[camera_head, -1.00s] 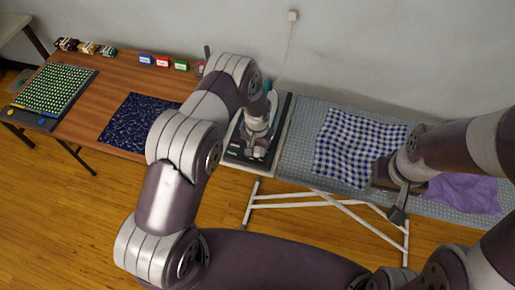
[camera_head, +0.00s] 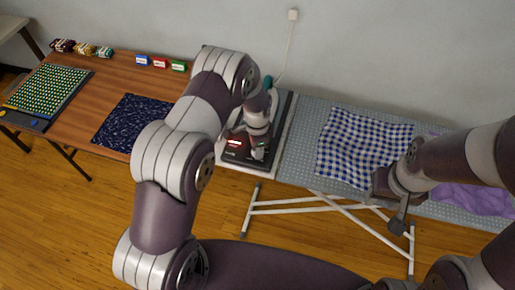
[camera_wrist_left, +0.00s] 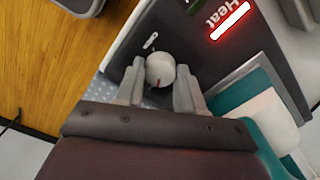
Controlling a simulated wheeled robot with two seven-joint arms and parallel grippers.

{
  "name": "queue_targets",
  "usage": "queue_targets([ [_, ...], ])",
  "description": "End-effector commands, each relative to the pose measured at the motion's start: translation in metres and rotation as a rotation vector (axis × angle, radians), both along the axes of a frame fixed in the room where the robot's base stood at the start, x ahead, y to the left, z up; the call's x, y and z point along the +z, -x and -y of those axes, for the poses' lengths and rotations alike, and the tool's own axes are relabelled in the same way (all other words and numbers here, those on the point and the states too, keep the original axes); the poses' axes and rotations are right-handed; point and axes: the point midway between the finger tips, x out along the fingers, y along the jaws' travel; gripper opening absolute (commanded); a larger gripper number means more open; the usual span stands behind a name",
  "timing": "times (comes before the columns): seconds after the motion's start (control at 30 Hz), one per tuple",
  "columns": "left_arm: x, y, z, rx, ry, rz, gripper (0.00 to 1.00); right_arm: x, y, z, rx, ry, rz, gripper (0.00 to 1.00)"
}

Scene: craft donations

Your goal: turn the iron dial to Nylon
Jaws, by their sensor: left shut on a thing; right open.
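The iron dial is a round grey knob (camera_wrist_left: 160,68) with a short red mark, on a dark panel (camera_wrist_left: 118,62) in the left wrist view. My left gripper (camera_wrist_left: 158,84) has its two fingers on opposite sides of the dial and is shut on it. In the head view my left gripper (camera_head: 258,151) reaches down to the dark panel and hides the dial. A red-lit "Heat" indicator (camera_wrist_left: 230,20) glows beside the dial. No Nylon label is readable. The teal and white iron part (camera_wrist_left: 255,115) is at the right. My right gripper (camera_head: 400,218) is open, near the ironing board's front edge.
The grey ironing board (camera_head: 300,150) carries a blue checked cloth (camera_head: 350,145) and a purple cloth (camera_head: 475,198). The wooden table (camera_head: 85,110) at left holds a dark patterned cloth (camera_head: 135,122), a beaded board (camera_head: 50,90), yarn and small coloured boxes.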

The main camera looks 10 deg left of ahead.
Motion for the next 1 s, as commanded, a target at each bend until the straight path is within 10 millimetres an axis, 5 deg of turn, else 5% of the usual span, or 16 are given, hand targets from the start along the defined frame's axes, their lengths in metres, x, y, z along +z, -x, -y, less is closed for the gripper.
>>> queue_targets([
  [0.9, 0.002, -0.0017, -0.0009, -0.164, -0.001, 0.004, 0.07, -0.0078, 0.0, 0.0, 0.0, 0.0, 0.0, 0.43],
  [0.93, 0.002, -0.0017, -0.0008, -0.164, -0.001, 0.004, 0.47, -0.0078, 0.0, 0.0, 0.0, 0.0, 0.0, 0.43],
  [1.0, 0.0018, -0.0016, -0.0007, -0.164, -0.001, 0.004, 0.63, -0.0078, 0.0, 0.0, 0.0, 0.0, 0.0, 0.43],
])
